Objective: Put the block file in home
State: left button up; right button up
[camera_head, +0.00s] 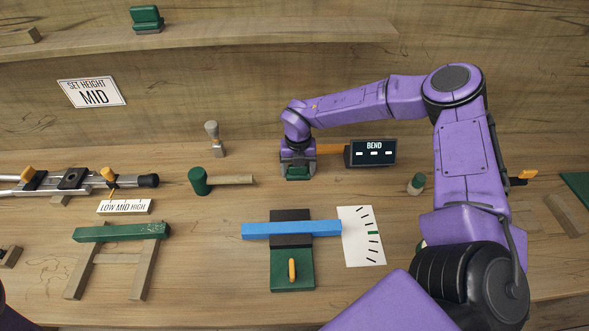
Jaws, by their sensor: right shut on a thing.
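My right gripper (297,160) points down near the back middle of the bench. It is shut on a small dark green block (298,173), which looks like the block file; the jaws hide most of it. I cannot tell whether the block touches the bench. Another green block with a grey base (146,17) sits on the upper shelf at the left. No spot labelled home can be read. My left gripper is not in view.
The BEND display (373,152) stands just right of my gripper. A green mallet (199,181) lies to its left. In front are a blue bar (290,229) on a green-and-black fixture, a marked white card (361,236) and a green-topped stand (122,231). A metal rail (75,181) lies left.

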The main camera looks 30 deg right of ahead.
jog(key=shift+s+f, duration=0.15)
jog(key=shift+f, duration=0.1)
